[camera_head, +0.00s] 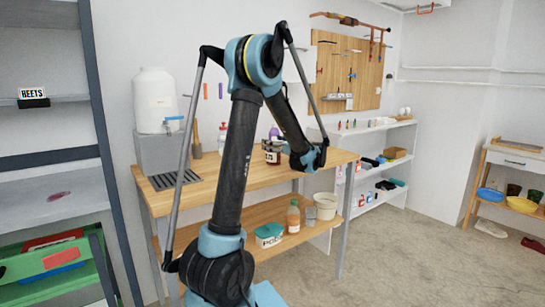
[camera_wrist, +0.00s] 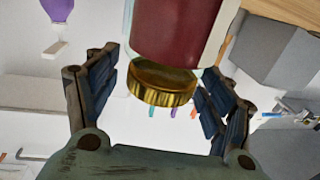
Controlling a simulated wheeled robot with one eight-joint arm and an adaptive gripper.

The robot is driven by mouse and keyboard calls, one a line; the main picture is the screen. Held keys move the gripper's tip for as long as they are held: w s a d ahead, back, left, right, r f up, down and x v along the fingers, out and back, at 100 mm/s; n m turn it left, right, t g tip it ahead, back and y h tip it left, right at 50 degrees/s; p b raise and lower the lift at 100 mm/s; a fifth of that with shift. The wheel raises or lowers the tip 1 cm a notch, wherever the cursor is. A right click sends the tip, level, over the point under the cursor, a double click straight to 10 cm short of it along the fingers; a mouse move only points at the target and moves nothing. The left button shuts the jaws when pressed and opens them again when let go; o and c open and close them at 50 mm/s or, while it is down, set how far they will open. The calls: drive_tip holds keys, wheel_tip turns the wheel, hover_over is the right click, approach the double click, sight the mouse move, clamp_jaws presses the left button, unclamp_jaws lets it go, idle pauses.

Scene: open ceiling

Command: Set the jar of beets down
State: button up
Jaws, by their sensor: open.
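The jar of beets (camera_head: 272,152) stands upright on the wooden workbench (camera_head: 240,180), just left of the end of my arm. It has dark red contents and a gold lid. In the wrist view the jar (camera_wrist: 175,30) appears upside down, its lid (camera_wrist: 162,85) between the two blue-padded fingers. My gripper (camera_wrist: 162,72) is open, with a visible gap beside the lid on the left; on the right the finger is close to the jar, and contact cannot be told. In the head view the fingers are mostly hidden by my arm.
A white water dispenser (camera_head: 155,100) stands at the bench's left end. A purple-topped item (camera_head: 274,133) and a red-capped bottle (camera_head: 222,138) stand near the jar. The lower shelf holds a tub (camera_head: 269,235) and an orange bottle (camera_head: 293,216).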

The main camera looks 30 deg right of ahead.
clamp_jaws()
idle(0.4)
drive_tip(key=shift+r, duration=0.55)
drive_tip(key=shift+s+d+r, duration=0.1)
drive_tip(key=shift+s+r, duration=0.1)
drive_tip(key=shift+r, duration=0.45)
drive_tip(key=shift+s+d+r, duration=0.1)
drive_tip(key=shift+s+r, duration=0.1)
drive_tip(key=shift+r, duration=0.4)
drive_tip(key=v, duration=1.7)
